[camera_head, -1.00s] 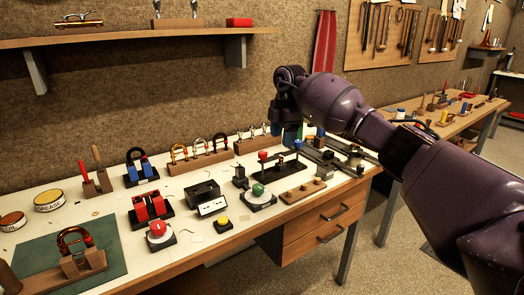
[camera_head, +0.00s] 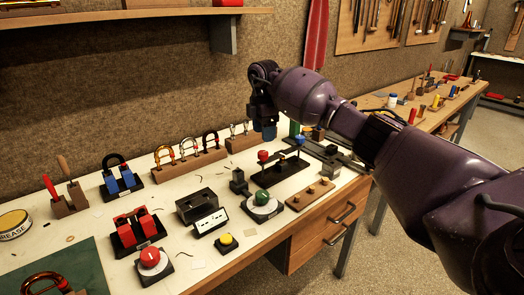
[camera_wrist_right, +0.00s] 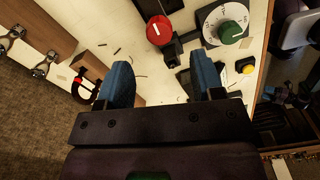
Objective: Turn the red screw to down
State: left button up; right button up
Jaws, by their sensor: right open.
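The red screw, a round red knob (camera_head: 263,156), stands at the left end of a dark plate near the back middle of the bench. In the right wrist view a red disc (camera_wrist_right: 159,30) with a white line across it shows at the top; it appears to be the same screw. My right gripper (camera_head: 268,133) hangs above and behind the red knob in the head view, apart from it. In the wrist view its two blue fingers (camera_wrist_right: 162,82) are spread wide with nothing between them. My left gripper is not in view.
A green dial (camera_head: 262,197), a black block (camera_head: 239,182), and a yellow button (camera_head: 226,240) stand in front. Another red dial (camera_head: 150,257) is nearer the front left. A blue knob (camera_head: 300,139) stands right of the red one.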

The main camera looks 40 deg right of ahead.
aim_at(263, 152)
notch_tip(263, 152, down, 7)
jog(key=shift+w+f+b, duration=0.1)
jog(key=shift+b, duration=0.2)
jog(key=c, duration=0.9)
